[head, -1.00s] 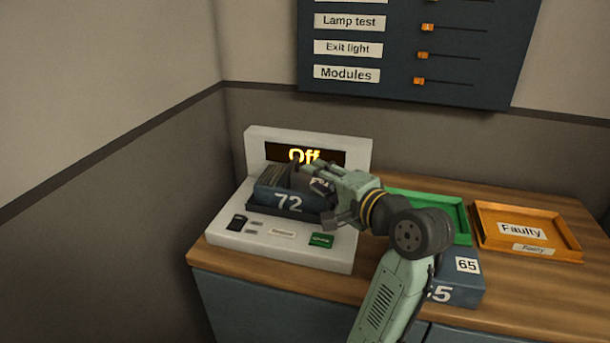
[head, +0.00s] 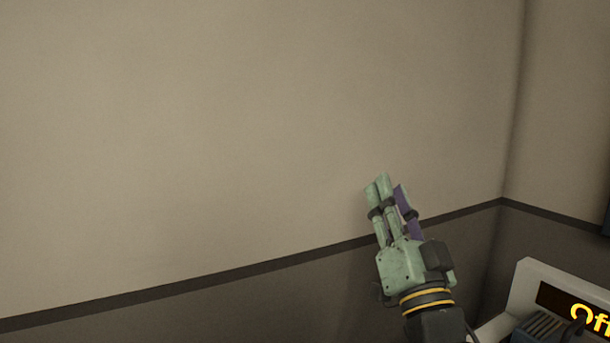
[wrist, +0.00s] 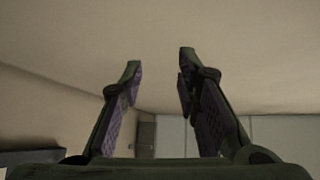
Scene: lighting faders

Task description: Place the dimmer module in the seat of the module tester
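The module tester (head: 530,276) is a pale housing at the lower right corner of the head view, cut off by the frame. Its lit display (head: 575,308) shows the start of "Off". The ridged top of the dark dimmer module (head: 543,329) shows just below the display; its lower part and the seat are out of frame, so I cannot tell how it sits. My gripper (head: 383,187) is raised in front of the wall, left of the tester and apart from the module. In the wrist view my gripper (wrist: 160,63) has its fingers spread with nothing between them.
A bare beige wall (head: 220,140) with a dark lower band (head: 250,300) fills most of the head view. The room corner is at the right. The space around my gripper looks free. The counter and trays are out of view.

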